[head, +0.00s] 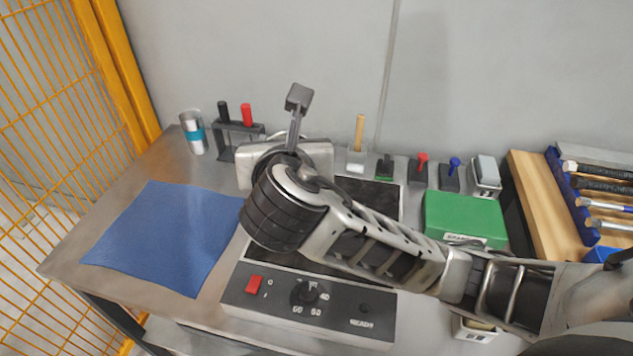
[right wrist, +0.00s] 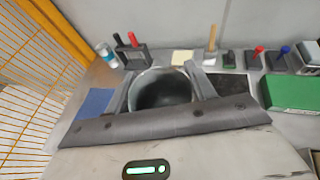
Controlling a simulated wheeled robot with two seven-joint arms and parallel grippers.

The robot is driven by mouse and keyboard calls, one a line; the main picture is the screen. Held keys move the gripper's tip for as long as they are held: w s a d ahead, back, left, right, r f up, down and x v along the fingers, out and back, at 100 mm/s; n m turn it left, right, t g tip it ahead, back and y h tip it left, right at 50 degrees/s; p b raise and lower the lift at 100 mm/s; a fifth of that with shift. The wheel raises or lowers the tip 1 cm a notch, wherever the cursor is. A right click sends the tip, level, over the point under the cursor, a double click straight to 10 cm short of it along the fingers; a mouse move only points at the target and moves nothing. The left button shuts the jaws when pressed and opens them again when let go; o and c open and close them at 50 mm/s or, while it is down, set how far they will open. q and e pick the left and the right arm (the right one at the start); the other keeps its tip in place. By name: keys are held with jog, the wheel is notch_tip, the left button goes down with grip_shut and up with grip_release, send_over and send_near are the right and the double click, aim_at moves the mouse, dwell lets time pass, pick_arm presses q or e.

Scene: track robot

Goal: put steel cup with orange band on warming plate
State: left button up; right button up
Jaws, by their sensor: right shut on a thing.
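In the right wrist view my right gripper (right wrist: 167,72) is shut on a steel cup (right wrist: 163,92), one finger on each side. I look into the cup's dark open mouth; no orange band shows. In the head view the right wrist and gripper body cover the cup. The warming plate (head: 370,192) has a black top and a grey front panel with a red switch and a dial. My right arm reaches across above it and hides much of its top. I cannot tell the cup's height above the plate. My left gripper is not in view.
A steel cup with a teal band (head: 194,134) stands at the back left beside a rack (head: 232,140) with black and red handles. A blue cloth (head: 165,235) lies left of the plate. A green box (head: 465,220) and a tool tray (head: 535,195) stand right.

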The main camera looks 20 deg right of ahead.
jog(key=w+d+f+b, duration=0.1)
jog(key=w+d+f, duration=0.5)
jog(key=d+f, duration=0.5)
jog(key=shift+w+d+f, duration=0.25)
jog(key=shift+w+f, duration=0.15)
jog(key=shift+f, duration=0.45)
jog(key=shift+f, duration=0.15)
jog(key=o, duration=1.2)
jog(key=v, duration=1.2)
jog(key=shift+r, duration=0.2)
